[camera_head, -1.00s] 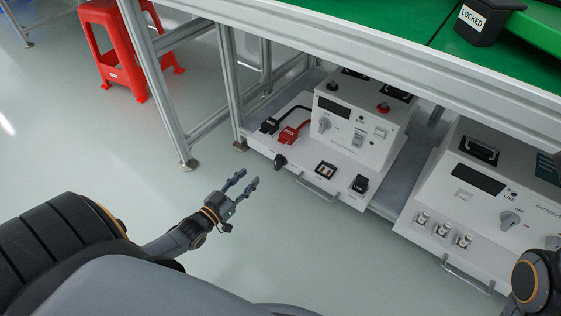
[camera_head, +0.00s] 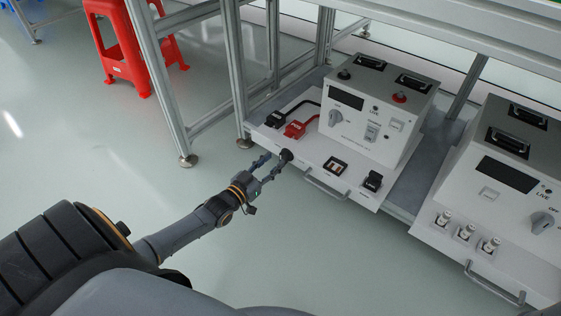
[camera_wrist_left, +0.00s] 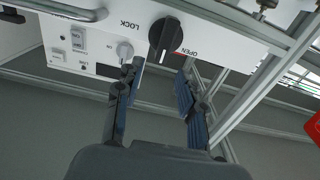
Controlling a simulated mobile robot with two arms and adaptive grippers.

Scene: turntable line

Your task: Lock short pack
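The short pack unit is a white test box (camera_head: 365,110) on a pull-out white tray (camera_head: 330,155) under the bench. A black rotary knob (camera_head: 286,155) sits at the tray's front left. In the left wrist view the knob (camera_wrist_left: 163,38) stands between upside-down LOCK and OPEN labels, with a white mark on its lower side in the picture. My left gripper (camera_head: 271,166) is open and empty. Its fingers point at the knob, one to each side and just short of it; contact is not clear. My right gripper is not in view.
Black (camera_head: 273,119) and red (camera_head: 298,129) plugs lie on the tray. A metal handle (camera_head: 325,190) sticks out in front. A second white box (camera_head: 495,170) stands at right. A bench leg (camera_head: 236,75) rises left of the tray; a red stool (camera_head: 120,45) is behind. Floor in front is clear.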

